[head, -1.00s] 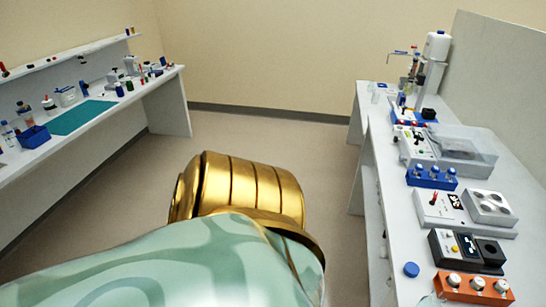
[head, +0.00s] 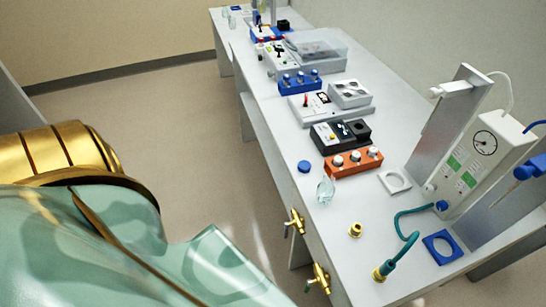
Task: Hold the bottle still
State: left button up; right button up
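A small clear glass bottle (head: 325,190) is on the white bench near its front edge, just in front of an orange rack (head: 353,162). It is small and see-through, so I cannot tell its exact pose or whether it is capped. A round blue cap-like piece (head: 304,166) lies to its left on the bench. Neither of my grippers shows. Only gold and pale green parts of my own body fill the lower left, well apart from the bottle.
On the white bench (head: 402,158) stand a black device (head: 328,138), a blue rack (head: 300,82) and a gauge unit (head: 478,152) with a teal hose (head: 409,243). Brass taps (head: 319,277) stick out from the bench front. The floor (head: 170,110) to the left is open.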

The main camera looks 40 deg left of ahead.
aim_at(325, 191)
jog(key=u, duration=0.85)
